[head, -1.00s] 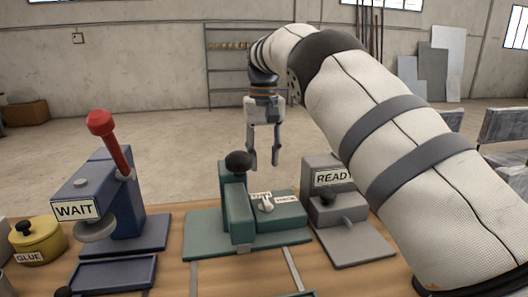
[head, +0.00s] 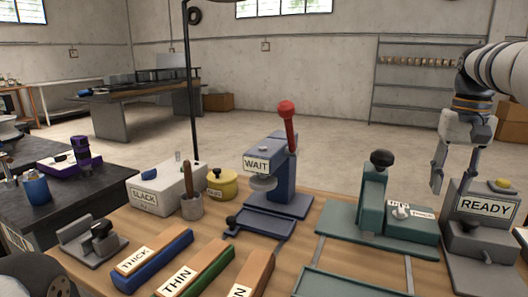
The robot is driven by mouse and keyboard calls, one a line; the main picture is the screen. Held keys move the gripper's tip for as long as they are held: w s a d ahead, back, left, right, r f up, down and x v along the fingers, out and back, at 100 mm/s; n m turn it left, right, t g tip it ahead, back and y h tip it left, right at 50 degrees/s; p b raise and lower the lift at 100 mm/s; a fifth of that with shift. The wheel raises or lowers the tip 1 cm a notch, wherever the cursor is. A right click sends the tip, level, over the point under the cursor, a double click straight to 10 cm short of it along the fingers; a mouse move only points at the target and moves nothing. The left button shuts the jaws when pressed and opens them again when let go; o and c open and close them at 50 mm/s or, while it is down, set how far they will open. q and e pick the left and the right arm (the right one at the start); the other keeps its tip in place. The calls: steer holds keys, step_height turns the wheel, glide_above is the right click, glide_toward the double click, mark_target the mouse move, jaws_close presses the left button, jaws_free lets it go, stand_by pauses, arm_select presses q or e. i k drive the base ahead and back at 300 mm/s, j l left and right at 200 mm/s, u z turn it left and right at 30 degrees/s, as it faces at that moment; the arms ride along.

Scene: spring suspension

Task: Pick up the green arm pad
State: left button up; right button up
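The green arm pad, a wooden-topped bar with a green lower body and a label reading THIN (head: 196,270), lies at the front of the workbench in the head view. Its near end is cut off by the bottom edge. My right gripper (head: 452,186) hangs at the far right, fingers pointing down and apart, with nothing between them. It is beside the grey READY box, well to the right of the green pad. No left gripper shows.
A blue bar labelled THICK (head: 150,256) lies left of the green pad, and an orange-brown bar (head: 248,275) lies close on its right. The blue WAIT press (head: 280,185), teal fixture (head: 372,200) and READY box (head: 482,232) stand behind and to the right.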

mark_target(192, 278)
steer(key=k, duration=1.6)
